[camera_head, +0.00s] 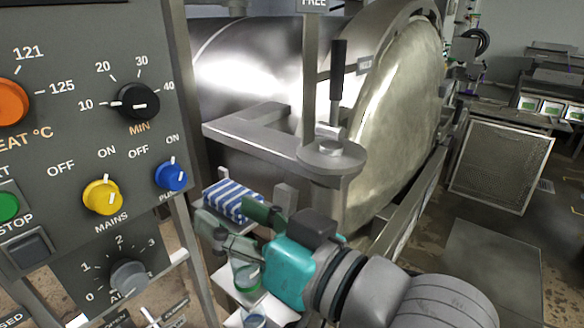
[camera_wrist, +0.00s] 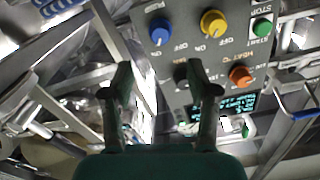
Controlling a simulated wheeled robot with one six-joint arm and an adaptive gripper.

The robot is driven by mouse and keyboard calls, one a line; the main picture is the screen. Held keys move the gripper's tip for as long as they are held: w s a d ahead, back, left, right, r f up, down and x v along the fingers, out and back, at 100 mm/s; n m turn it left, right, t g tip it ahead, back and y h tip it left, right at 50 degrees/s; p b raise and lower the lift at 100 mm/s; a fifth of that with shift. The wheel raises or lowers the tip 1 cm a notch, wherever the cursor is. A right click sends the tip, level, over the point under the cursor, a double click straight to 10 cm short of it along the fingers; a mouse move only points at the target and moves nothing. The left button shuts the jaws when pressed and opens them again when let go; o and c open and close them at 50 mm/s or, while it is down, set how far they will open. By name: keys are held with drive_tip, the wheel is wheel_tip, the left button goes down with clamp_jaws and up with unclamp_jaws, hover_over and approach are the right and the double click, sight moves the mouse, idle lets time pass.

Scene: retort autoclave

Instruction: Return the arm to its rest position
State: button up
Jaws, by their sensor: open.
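My gripper (camera_head: 232,226) shows in the head view at the lower middle, with its teal body (camera_head: 293,270) and its fingers pointing left towards the control panel. In the wrist view my gripper (camera_wrist: 160,76) is open, with two dark fingers apart and nothing between them. The control panel (camera_head: 75,130) fills the left of the head view. It shows upside down beyond the fingers in the wrist view (camera_wrist: 225,60). My arm reaches in from the lower right of the head view.
The steel autoclave (camera_head: 250,70) with its round door (camera_head: 395,110) stands behind my gripper. A blue-striped cloth (camera_head: 233,200) and a jar (camera_head: 247,277) are close by the fingers.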

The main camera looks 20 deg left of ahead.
drive_tip(key=w+d+f+m+t+h, duration=0.1)
drive_tip(key=d+f+m+t+h, duration=0.2)
drive_tip(key=d+f, duration=0.5)
drive_tip(key=w+d+f+m+t+h, duration=0.1)
drive_tip(key=d+f+m+t+h, duration=0.2)
drive_tip(key=f, duration=0.8)
drive_tip(key=d+f+m+t+h, duration=0.2)
drive_tip(key=d+f+m+h, duration=0.15)
drive_tip(key=d+f, duration=0.55)
drive_tip(key=s+d+f+m+h, duration=0.2)
drive_tip(key=s+d+f+h, duration=0.3)
drive_tip(key=s+d+f, duration=0.7)
drive_tip(key=s+d+n+h, duration=0.1)
drive_tip(key=s+h, duration=0.1)
drive_tip(key=s, duration=1.4)
drive_tip(key=shift+d+r, duration=0.2)
drive_tip(key=shift+d, duration=0.1)
